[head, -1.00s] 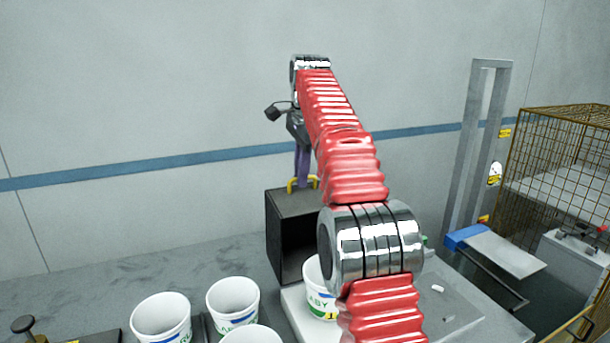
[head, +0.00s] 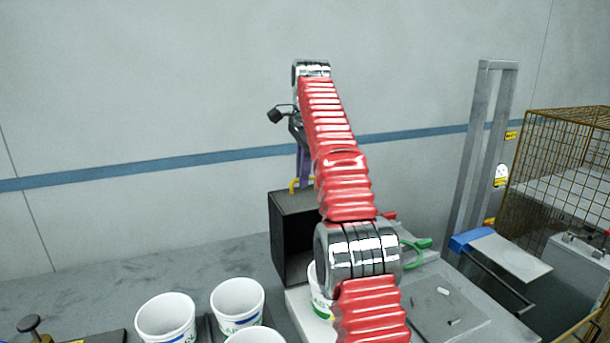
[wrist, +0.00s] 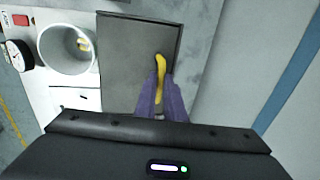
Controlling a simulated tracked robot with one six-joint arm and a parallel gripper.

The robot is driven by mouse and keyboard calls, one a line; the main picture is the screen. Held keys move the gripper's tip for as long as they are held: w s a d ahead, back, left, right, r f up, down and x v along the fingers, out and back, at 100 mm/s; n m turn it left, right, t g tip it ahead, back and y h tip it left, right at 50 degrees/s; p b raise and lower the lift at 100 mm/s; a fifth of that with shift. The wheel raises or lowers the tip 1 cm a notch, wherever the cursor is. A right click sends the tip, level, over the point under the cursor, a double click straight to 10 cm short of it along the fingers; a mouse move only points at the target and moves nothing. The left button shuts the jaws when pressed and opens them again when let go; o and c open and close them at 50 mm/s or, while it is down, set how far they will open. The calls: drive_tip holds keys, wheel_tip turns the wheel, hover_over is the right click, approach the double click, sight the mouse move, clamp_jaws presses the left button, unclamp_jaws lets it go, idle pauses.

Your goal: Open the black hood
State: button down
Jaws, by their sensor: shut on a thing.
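The black hood (head: 290,235) is a dark box at the back of the bench in the head view, with a yellow handle on its top. In the wrist view the hood's flat dark top (wrist: 130,50) fills the middle. The yellow handle (wrist: 159,72) lies between the purple fingers of my gripper (wrist: 160,85), which are shut on it. In the head view my red arm hides the hood's right side and part of the handle. A white tub (wrist: 66,48) stands beside the hood, on a white plate.
Several white tubs (head: 166,318) stand at the front left of the bench. A green-handled tool (head: 417,244) lies right of my arm. A wire cage (head: 565,150) and a grey upright frame (head: 485,140) stand at the right. The wall is close behind the hood.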

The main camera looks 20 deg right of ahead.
drive_tip(key=shift+r, duration=0.45)
drive_tip(key=c, duration=2)
unclamp_jaws()
drive_tip(key=shift+a, duration=0.1)
drive_tip(key=shift+c, duration=0.2)
drive_tip(key=shift+o, duration=1)
drive_tip(key=shift+f, duration=0.25)
